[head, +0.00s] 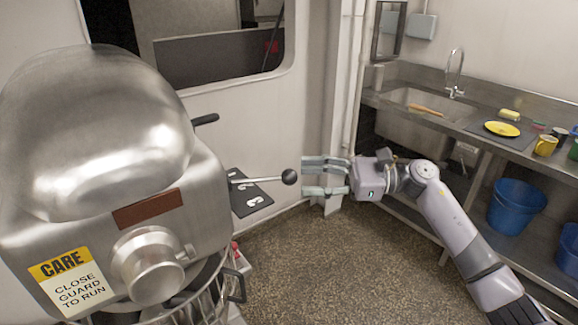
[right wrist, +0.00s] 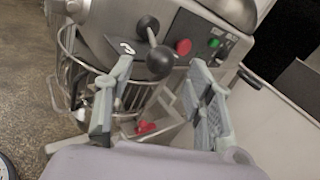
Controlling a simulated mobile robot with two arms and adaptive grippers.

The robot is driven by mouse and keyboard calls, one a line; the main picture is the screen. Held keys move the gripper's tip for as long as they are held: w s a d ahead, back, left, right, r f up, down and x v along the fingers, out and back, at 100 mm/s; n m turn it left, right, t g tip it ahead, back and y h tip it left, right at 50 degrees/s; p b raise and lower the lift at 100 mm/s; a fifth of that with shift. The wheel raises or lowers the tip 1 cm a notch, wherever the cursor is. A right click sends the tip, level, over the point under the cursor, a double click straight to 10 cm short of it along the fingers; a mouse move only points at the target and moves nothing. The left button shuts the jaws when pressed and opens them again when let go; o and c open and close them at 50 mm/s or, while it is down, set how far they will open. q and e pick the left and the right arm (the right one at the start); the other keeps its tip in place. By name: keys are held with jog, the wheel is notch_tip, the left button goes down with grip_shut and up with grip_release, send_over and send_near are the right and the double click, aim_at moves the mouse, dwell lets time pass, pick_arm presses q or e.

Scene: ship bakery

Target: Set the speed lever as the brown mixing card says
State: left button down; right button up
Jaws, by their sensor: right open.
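The steel mixer (head: 95,130) fills the left of the head view. Its speed lever (head: 289,177) sticks out to the right, ending in a black ball knob; the knob also shows in the right wrist view (right wrist: 160,62). A dark plate (head: 238,205) with white numerals lies behind the lever; a 3 is readable in the wrist view. A brown card-like plate (head: 147,209) is on the mixer front, with no readable writing. My right gripper (head: 304,177) is open, its fingertips just right of the knob. In the wrist view the knob appears between the fingertips, apart from both. My left gripper is out of view.
A red button (right wrist: 183,47) and a green button (right wrist: 214,43) sit near the lever. A wire guard (right wrist: 70,85) surrounds the bowl area below. A sink counter (head: 470,125) with blue buckets (head: 516,205) under it stands right. The floor between is clear.

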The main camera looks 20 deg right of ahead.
aim_at(289, 178)
jog(key=p+x, duration=0.1)
jog(key=x, duration=0.4)
jog(key=shift+a+p, duration=0.1)
jog(key=shift+p, duration=0.25)
jog(key=shift+c, duration=0.6)
grip_shut()
